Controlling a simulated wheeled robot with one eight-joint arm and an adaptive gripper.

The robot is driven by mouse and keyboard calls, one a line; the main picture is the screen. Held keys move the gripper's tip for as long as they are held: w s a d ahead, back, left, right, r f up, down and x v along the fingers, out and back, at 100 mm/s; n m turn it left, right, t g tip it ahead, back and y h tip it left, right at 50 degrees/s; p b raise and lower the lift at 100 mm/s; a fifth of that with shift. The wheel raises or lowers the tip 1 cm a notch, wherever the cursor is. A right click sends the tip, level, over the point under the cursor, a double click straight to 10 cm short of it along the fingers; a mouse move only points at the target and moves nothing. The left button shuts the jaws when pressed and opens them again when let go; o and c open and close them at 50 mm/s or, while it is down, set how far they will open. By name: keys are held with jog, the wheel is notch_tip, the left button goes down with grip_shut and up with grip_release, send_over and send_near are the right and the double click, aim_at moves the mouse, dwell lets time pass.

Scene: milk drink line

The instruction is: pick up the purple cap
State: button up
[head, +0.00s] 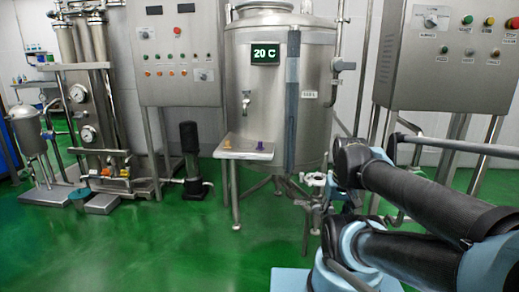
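The purple cap (260,146) is a small dark purple piece on a pale shelf (240,156) fixed to the front of the steel tank. An orange-yellow cap (227,144) stands on the same shelf to its left, with a gap between them. My arm, dark with light blue joints, is at the right, in front of and well apart from the shelf. I cannot make out my gripper's fingers in this view. Nothing covers the purple cap.
The steel tank (265,85) has a "20 C" display (265,51) and a tap (246,101) above the shelf. A control cabinet (178,52) stands left, another (455,60) right. A black pump (190,160) is on the floor. Green floor (160,240) is clear in front.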

jog(key=w+a+r+m+y, duration=0.2)
jog(key=w+a+r+m, duration=0.15)
jog(key=w, duration=0.25)
jog(key=w+a+r+m+y, duration=0.2)
jog(key=w+a+m+y, duration=0.1)
jog(key=w+a, duration=0.25)
jog(key=m+t+y, duration=0.5)
jog(key=m+y, duration=0.6)
jog(key=m, duration=0.6)
send_near(261, 142)
jog(key=x, duration=0.5)
jog(key=w+x, duration=0.1)
jog(key=x, duration=0.4)
jog(key=shift+w+a+f, duration=0.1)
jog(key=shift+a+f, duration=0.05)
grip_shut()
